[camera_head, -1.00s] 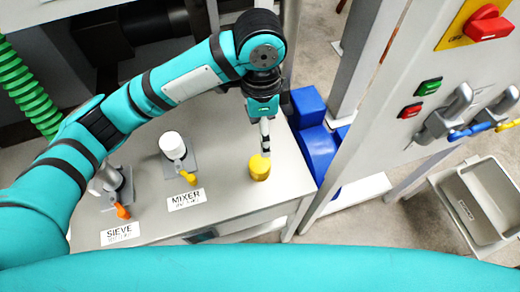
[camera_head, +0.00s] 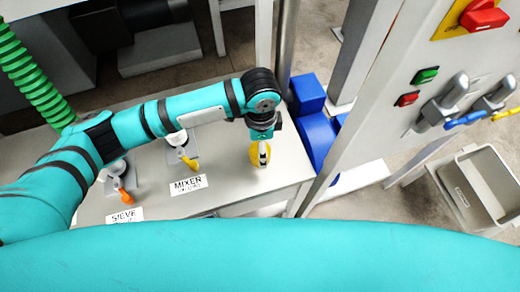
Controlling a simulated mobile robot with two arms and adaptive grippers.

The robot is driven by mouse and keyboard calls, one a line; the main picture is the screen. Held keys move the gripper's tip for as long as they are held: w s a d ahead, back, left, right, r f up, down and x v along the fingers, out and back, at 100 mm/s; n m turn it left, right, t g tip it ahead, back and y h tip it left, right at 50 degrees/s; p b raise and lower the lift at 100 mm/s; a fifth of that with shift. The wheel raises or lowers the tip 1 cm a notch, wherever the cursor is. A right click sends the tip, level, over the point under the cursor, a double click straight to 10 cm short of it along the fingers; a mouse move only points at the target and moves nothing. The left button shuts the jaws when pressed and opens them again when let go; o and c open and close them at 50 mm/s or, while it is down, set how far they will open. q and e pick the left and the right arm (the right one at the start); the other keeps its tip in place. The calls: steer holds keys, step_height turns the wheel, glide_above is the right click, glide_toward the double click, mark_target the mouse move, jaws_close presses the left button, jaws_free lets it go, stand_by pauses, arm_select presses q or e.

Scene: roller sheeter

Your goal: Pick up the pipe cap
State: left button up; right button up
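The yellow pipe cap (camera_head: 254,158) stands on the grey table top, near its right end. My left gripper (camera_head: 263,157) points down at it from above and covers part of it. The fingers look narrow and close together at the cap; whether they grip it or only hover over it is hidden from this angle. My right gripper is out of view.
The grey table (camera_head: 230,188) bears a MIXER label (camera_head: 188,184) and a SIEVE label (camera_head: 125,215) beside valves with yellow (camera_head: 190,162) and orange (camera_head: 126,196) handles. Blue blocks (camera_head: 316,135) and a grey control cabinet (camera_head: 385,75) stand to the right. A grey bin (camera_head: 482,190) is far right.

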arm_select(q)
step_height(320, 180, down, 3)
steer(key=shift+a+r, duration=0.15)
steer(key=shift+r, duration=0.05)
steer(key=shift+f, duration=0.5)
steer(key=c, duration=1.2)
steer(key=shift+r, duration=0.1)
steer(key=shift+r, duration=0.5)
step_height(320, 180, up, 2)
steer(key=shift+r+b, duration=0.2)
steer(key=shift+b, duration=0.1)
steer(key=s, duration=0.5)
steer(key=s+a+r+b, duration=0.1)
steer(key=s, duration=1)
steer(key=shift+a+r+b, duration=0.25)
steer(key=shift+b, duration=0.1)
